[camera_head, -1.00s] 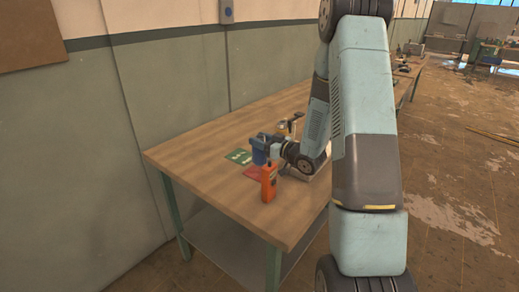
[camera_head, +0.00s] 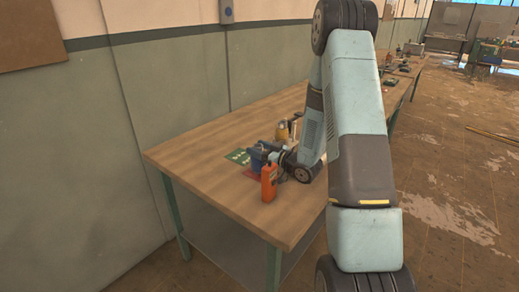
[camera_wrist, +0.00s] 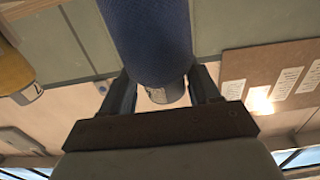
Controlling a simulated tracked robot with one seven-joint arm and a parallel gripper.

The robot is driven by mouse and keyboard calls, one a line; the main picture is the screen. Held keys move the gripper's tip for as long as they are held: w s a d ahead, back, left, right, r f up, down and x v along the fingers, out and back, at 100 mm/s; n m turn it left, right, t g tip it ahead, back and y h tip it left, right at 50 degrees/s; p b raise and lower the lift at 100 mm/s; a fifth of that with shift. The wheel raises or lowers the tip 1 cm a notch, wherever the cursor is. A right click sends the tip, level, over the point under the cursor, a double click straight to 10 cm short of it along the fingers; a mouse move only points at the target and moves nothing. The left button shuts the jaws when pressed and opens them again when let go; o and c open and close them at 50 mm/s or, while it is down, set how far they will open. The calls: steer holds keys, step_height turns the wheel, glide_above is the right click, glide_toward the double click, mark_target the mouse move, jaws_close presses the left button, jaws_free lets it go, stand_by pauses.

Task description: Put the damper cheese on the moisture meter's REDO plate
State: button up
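A blue cylinder with a pale end (camera_wrist: 150,40), seemingly a blue-wrapped cheese, sits between the fingers of my gripper (camera_wrist: 163,92) in the wrist view; both fingers press against its sides. The head view shows the blue piece (camera_head: 257,157) low over the plates. The orange moisture meter (camera_head: 269,183) stands upright just in front of it. A red plate (camera_head: 250,173) lies under and beside the blue piece, mostly hidden. A green plate (camera_head: 237,156) with white marks lies behind to the left. I cannot read the plate words or tell whether the blue piece touches the red plate.
A yellow item (camera_head: 282,132) stands on the wooden table (camera_head: 195,150) behind my gripper; it also shows in the wrist view (camera_wrist: 15,72). My arm hides the table's right part. The table's left part is clear. The wall runs along the back.

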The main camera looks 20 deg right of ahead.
steer(key=shift+o, duration=1)
steer(key=shift+r, duration=0.1)
steer(key=v, duration=1.2)
steer(key=w+d+r+g+h, duration=0.1)
steer(key=w+r+h, duration=0.2)
steer(key=r+h, duration=0.4)
steer(key=s+r+m+g+h, duration=0.25)
steer(key=s+r+h, duration=0.25)
steer(key=r, duration=0.5)
steer(key=s+a+r+m+g, duration=0.1)
steer(key=s+a+r, duration=0.1)
steer(key=s, duration=0.6)
steer(key=s+a+r+m+g+y, duration=0.1)
steer(key=s+a+r+m+g, duration=0.1)
steer(key=s, duration=0.7)
steer(key=s+a+r+m+g, duration=0.1)
steer(key=s+a+r+g, duration=0.1)
steer(key=s, duration=0.6)
steer(key=shift+s+a+r+m, duration=0.2)
steer(key=shift+a+r+m, duration=0.15)
steer(key=shift+a+r, duration=0.45)
steer(key=shift+a+f+g, duration=0.15)
steer(key=shift+g, duration=0.1)
